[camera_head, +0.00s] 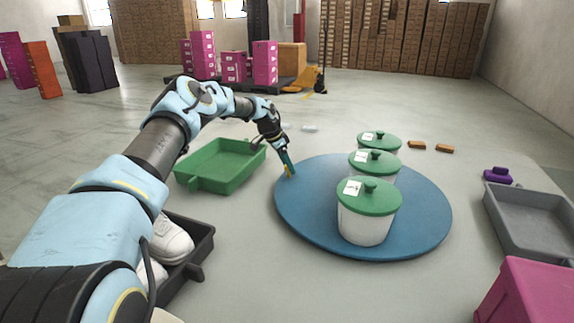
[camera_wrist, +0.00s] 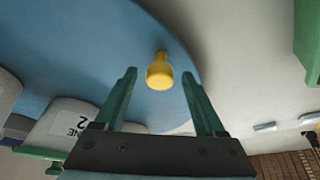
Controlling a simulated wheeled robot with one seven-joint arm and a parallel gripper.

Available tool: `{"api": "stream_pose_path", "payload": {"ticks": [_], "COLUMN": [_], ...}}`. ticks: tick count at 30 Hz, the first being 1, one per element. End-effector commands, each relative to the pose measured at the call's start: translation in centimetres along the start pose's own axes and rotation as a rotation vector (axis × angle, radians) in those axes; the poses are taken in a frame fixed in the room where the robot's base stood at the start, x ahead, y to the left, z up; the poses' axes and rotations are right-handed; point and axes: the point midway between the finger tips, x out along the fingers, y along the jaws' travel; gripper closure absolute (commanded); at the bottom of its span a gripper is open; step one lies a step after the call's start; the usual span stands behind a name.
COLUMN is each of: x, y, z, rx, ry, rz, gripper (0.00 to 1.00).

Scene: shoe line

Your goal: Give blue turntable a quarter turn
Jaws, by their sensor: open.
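The blue turntable (camera_head: 310,220) is a flat round disc in the middle of the head view. It fills the upper left of the wrist view (camera_wrist: 110,45). A yellow peg (camera_wrist: 160,72) stands near its rim and lies between my fingers as the wrist view shows it. Several white pots with green lids stand on the turntable, the nearest one (camera_head: 365,222) at the front. My gripper (camera_head: 288,168) is at the turntable's far left rim, pointing down, with its green fingers apart. In the wrist view my gripper (camera_wrist: 160,90) is open on either side of the peg; contact cannot be told.
A green tray (camera_head: 215,175) lies left of the turntable. A dark tray with white shoes (camera_head: 172,240) is at the front left. A grey tray (camera_head: 530,220), a purple object (camera_head: 497,175) and a pink box (camera_head: 530,295) are on the right. Brown blocks (camera_head: 430,147) lie behind.

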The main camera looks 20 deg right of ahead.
Motion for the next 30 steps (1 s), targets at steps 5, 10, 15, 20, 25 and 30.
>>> {"api": "stream_pose_path", "payload": {"ticks": [5, 10, 15, 20, 25, 30], "x": [-0.3, -2.4, -5.7, -8.6, -10.3, -10.8], "y": [0.0, -0.1, -0.1, -0.1, 0.0, 0.0], "z": [0.0, 0.0, 0.0, 0.0, 0.1, 0.0], "rx": [0.0, 0.0, 0.0, 0.0, 0.0, -0.001], "ry": [0.001, 0.001, 0.001, 0.0, 0.0, 0.0], "rz": [-0.001, -0.003, -0.004, -0.002, -0.001, 0.001], "gripper": [0.28, 0.28, 0.28, 0.28, 0.28, 0.28]}}
